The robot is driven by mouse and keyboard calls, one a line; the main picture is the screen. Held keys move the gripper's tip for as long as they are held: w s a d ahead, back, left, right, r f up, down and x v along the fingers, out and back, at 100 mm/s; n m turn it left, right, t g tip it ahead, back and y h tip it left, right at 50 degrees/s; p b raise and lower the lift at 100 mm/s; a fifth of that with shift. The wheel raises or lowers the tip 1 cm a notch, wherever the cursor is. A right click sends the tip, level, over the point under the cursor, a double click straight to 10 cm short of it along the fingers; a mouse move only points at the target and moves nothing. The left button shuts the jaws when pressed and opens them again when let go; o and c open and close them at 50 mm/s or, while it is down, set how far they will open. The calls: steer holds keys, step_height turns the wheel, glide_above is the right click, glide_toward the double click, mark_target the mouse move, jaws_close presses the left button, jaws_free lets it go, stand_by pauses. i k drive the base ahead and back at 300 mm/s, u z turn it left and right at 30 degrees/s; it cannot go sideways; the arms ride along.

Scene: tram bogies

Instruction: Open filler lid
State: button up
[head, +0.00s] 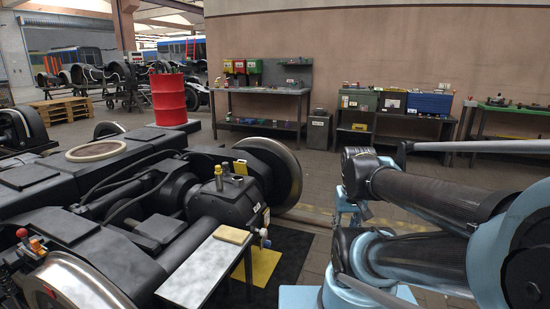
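The black bogie (40,185) fills the left half of the head view. On top of its gearbox-like housing (225,203) stand a small dark upright post (219,178) and short yellow fittings (240,167). One of these may be the filler lid; they are too small to tell which, or whether a lid is open or shut. My arm comes in from the right, its elbow to the right of the bogie and apart from it. My gripper is not in view.
A small grey table (205,268) with a tan block (232,235) stands against the bogie's near side. A yellow-and-black mat (290,255) lies beside it. A red drum (169,100) and workbenches (262,92) stand farther back. Floor is free between bogie and benches.

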mark_target(239, 167)
steer(key=z, duration=1.15)
steer(key=i, duration=2.85)
steer(key=u, duration=2.2)
steer(key=i, duration=0.1)
steer(key=u, duration=0.35)
